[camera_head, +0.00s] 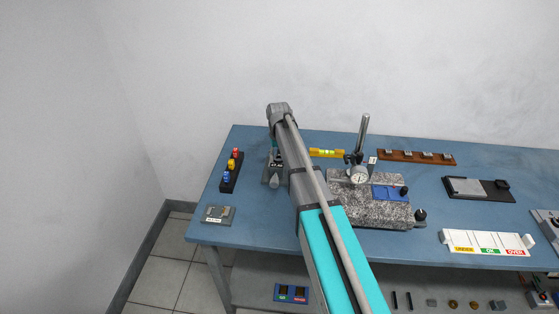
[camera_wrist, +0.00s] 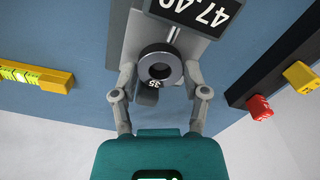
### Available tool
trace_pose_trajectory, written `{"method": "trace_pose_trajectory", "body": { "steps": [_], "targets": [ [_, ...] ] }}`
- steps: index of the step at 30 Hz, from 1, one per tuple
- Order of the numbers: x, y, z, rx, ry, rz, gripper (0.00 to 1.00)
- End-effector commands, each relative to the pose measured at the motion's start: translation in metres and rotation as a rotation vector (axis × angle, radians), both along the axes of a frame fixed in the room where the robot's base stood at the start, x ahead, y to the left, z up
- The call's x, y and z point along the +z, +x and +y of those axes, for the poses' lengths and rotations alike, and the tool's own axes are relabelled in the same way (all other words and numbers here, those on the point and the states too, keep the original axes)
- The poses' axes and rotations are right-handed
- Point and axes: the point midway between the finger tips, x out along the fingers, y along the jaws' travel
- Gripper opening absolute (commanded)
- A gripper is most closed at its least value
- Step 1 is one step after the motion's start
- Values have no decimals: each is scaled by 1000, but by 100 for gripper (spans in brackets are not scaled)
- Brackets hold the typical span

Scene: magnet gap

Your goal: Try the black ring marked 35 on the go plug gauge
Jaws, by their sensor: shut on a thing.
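I cannot tell whether the ring touches the device. In the head view the device (camera_head: 265,178) is at the table's left part, and my arm hides the ring. I cannot make out the go plug gauge for sure in either view.
A yellow level (camera_head: 326,153) lies right of my arm. A granite stand (camera_head: 370,212) with a dial indicator is farther right. A dark rack (camera_head: 231,180) of coloured pieces is on the left. A sorting tray (camera_head: 487,241) is at the front right. The front left table is mostly free.

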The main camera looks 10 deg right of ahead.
Motion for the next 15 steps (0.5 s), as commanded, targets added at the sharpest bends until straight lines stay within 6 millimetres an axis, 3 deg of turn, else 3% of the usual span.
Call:
{"method": "trace_pose_trajectory", "body": {
  "steps": [15],
  "targets": [
    [30, 0, 0, 0, 0, 0, 10]
  ]
}}
